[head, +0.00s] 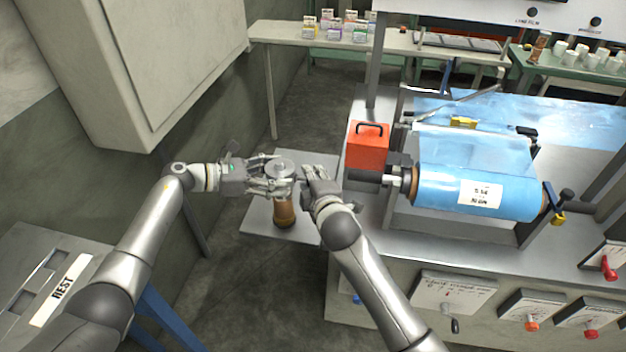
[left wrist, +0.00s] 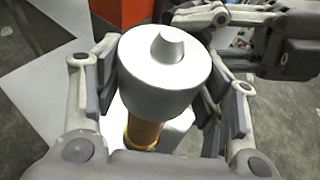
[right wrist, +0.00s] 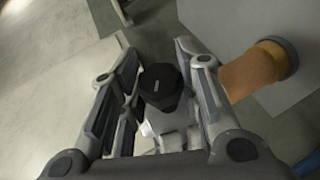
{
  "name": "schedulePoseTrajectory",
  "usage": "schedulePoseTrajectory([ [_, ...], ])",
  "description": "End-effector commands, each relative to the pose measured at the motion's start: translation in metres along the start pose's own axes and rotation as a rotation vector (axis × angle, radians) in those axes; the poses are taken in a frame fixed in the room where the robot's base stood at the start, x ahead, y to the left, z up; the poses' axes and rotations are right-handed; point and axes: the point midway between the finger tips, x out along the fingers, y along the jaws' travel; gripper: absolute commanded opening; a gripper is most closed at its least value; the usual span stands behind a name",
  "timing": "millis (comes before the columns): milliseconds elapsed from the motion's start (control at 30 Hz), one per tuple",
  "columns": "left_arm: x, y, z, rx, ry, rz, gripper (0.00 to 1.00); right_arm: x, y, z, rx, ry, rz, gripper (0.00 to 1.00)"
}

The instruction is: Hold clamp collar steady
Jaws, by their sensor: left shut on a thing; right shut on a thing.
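The clamp collar (head: 281,167) is a silver-grey round piece with a small raised stub on top. It sits on a brown-orange cylinder (head: 284,213) and fills the middle of the left wrist view (left wrist: 165,80). My left gripper (head: 272,184) is shut on the collar, one finger on each side. My right gripper (head: 314,179) is at the collar's right side in the head view. In the right wrist view it is shut on a dark knob (right wrist: 161,86) between its fingers. The fingers hide part of the knob and the join with the collar.
A red box (head: 367,148) with a black handle stands close right of my right gripper, beside a blue film roll (head: 475,192). A pale plate (head: 262,220) lies under the cylinder. A large grey cabinet (head: 150,60) hangs at upper left.

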Motion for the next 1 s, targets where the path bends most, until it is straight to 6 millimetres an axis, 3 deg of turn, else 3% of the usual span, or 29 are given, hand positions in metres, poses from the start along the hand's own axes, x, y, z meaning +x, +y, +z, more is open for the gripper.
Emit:
schedulePoseTrajectory([
  [1000,-0.0002,-0.0007,-0.0009,0.0,0.002,-0.002,0.51,0.001,0.0008,0.002,0.332,-0.006,-0.806,0.08],
])
